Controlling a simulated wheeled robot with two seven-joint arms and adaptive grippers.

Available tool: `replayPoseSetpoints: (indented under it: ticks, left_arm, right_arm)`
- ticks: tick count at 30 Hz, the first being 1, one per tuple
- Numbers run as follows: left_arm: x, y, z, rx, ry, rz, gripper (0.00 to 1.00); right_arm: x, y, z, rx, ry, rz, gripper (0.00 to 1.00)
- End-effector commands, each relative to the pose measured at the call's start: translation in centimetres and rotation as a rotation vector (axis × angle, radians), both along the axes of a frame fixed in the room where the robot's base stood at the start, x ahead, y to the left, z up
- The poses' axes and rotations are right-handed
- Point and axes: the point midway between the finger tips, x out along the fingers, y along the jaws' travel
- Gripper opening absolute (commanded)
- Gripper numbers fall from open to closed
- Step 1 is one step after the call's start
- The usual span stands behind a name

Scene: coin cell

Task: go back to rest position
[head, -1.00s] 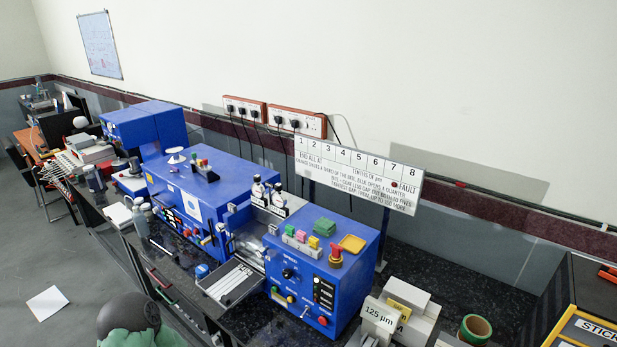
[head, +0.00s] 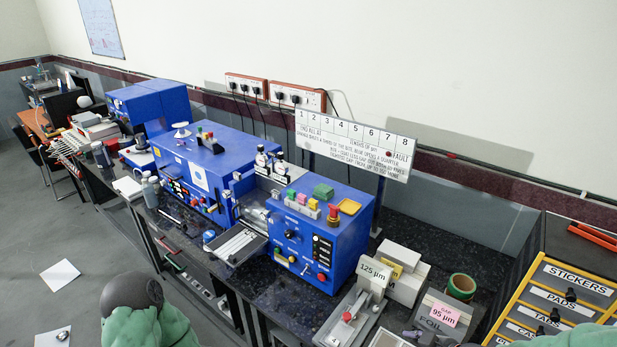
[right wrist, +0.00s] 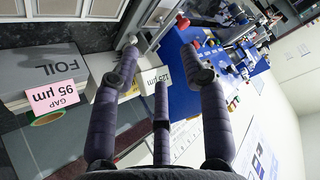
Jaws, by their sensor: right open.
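My right gripper (right wrist: 160,62) shows in the right wrist view. Its dark purple, jointed fingers are spread apart, with nothing held between them. Beyond the fingers are the bench, the blue machine (right wrist: 195,95) and the labelled blocks. In the head view a dark rounded link and a green padded part of my left arm (head: 150,325) show at the bottom left. My left gripper itself is not visible. A little green of my right arm shows at the bottom right corner of the head view.
The blue control box (head: 330,225) stands on the dark bench, with a tray (head: 235,243) jutting out at its left. A 125 µm block (head: 374,270), green tape roll (head: 461,286) and FOIL box (head: 430,318) are at the right. A yellow-framed drawer cabinet (head: 560,300) borders them.

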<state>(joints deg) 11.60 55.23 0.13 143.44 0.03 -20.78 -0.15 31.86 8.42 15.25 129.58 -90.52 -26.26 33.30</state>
Motion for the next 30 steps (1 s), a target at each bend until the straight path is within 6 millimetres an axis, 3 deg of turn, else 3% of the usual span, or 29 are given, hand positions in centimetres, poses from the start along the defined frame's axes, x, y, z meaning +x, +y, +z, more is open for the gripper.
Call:
replayPoseSetpoints:
  ticks: [7,13,21,30]
  left_arm:
    - [0.0,0.0,0.0,0.0,0.0,0.0,0.52]
    - [0.0,0.0,0.0,0.0,0.0,0.0,0.52]
    - [0.0,0.0,0.0,0.0,0.0,0.0,0.52]
    - [0.0,0.0,0.0,0.0,0.0,0.0,0.52]
  right_arm:
    - [-0.1,3.3,-4.3,0.101,0.114,-0.101,0.45]
    - [-2.1,7.1,-10.0,0.175,0.297,-0.234,0.45]
    - [-8.1,11.5,-17.3,0.182,0.589,-0.403,0.45]
    - [-14.6,14.1,-21.5,0.126,0.82,-0.512,0.45]
